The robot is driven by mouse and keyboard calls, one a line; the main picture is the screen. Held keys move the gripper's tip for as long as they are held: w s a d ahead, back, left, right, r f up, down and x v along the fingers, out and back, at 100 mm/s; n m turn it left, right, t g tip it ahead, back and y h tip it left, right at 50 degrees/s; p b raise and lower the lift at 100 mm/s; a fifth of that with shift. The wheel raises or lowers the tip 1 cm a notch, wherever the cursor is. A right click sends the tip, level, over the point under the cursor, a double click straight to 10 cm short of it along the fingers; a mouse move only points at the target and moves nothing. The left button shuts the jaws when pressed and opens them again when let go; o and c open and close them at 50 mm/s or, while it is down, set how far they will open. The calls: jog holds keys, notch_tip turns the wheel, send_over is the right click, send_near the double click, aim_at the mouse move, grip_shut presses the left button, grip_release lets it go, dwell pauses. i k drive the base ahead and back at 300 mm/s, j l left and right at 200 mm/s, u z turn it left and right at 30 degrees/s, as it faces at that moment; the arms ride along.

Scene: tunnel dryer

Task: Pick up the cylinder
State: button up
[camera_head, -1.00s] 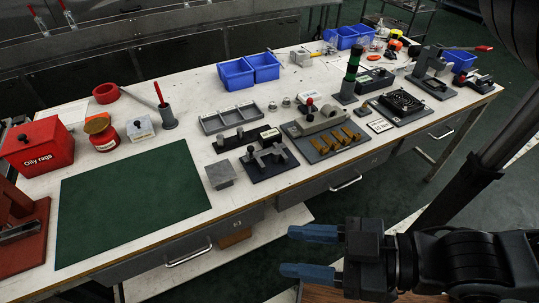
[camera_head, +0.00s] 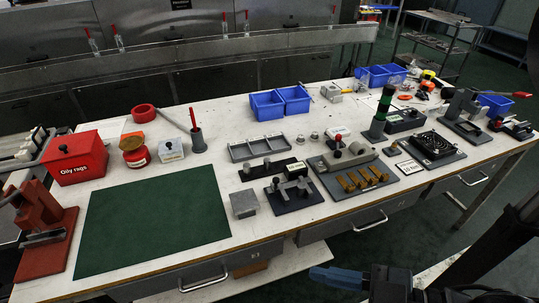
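Several things on the bench are cylindrical, and I cannot tell which one is meant. Several small brass cylinders (camera_head: 362,180) sit in a row on a grey fixture plate (camera_head: 328,181). A dark cylinder with green bands (camera_head: 379,117) stands upright behind them to the right. A grey upright cylinder (camera_head: 198,140) with a red rod stands at the back left. My gripper (camera_head: 325,292) is at the bottom edge, in front of the bench and apart from everything on it. One blue finger shows; the other is cut off. It looks open and empty.
A green mat (camera_head: 152,222) lies front left, beside a red box marked "Oily rags" (camera_head: 76,158) and a red press (camera_head: 45,228). Blue bins (camera_head: 280,101) stand at the back. A grey block (camera_head: 244,204) sits near the front edge. Drawer handles (camera_head: 203,279) stick out below.

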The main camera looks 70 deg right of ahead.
aim_at(301, 187)
jog(key=k+l+z, duration=0.45)
jog(key=k+l, duration=0.65)
jog(key=i+j, duration=0.1)
jog(key=i, duration=0.4)
